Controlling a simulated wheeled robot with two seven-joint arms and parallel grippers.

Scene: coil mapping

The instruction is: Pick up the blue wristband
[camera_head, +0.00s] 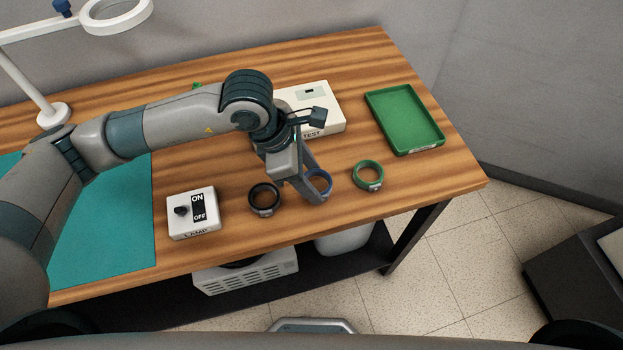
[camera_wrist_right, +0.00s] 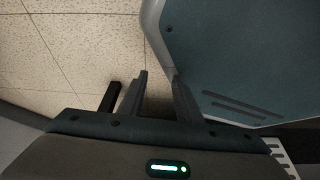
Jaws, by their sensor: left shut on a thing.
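The blue wristband (camera_head: 326,183) is a ring at the front middle of the wooden table, between the black wristband (camera_head: 264,199) and the green wristband (camera_head: 368,175). My left gripper (camera_head: 316,188) reaches down over it from the left and is shut on its band. The fingers hide the left part of the ring. I cannot tell whether it still touches the table. My right gripper (camera_wrist_right: 158,85) shows only in the right wrist view, open and empty, above the floor beside a grey-teal panel.
The white lamp switch box (camera_head: 194,213) stands at the front left, by the teal mat (camera_head: 105,225). A white tester box (camera_head: 330,112) is behind the left gripper. An empty green tray (camera_head: 404,119) lies at the right. Bare wood (camera_head: 440,175) shows at the right front.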

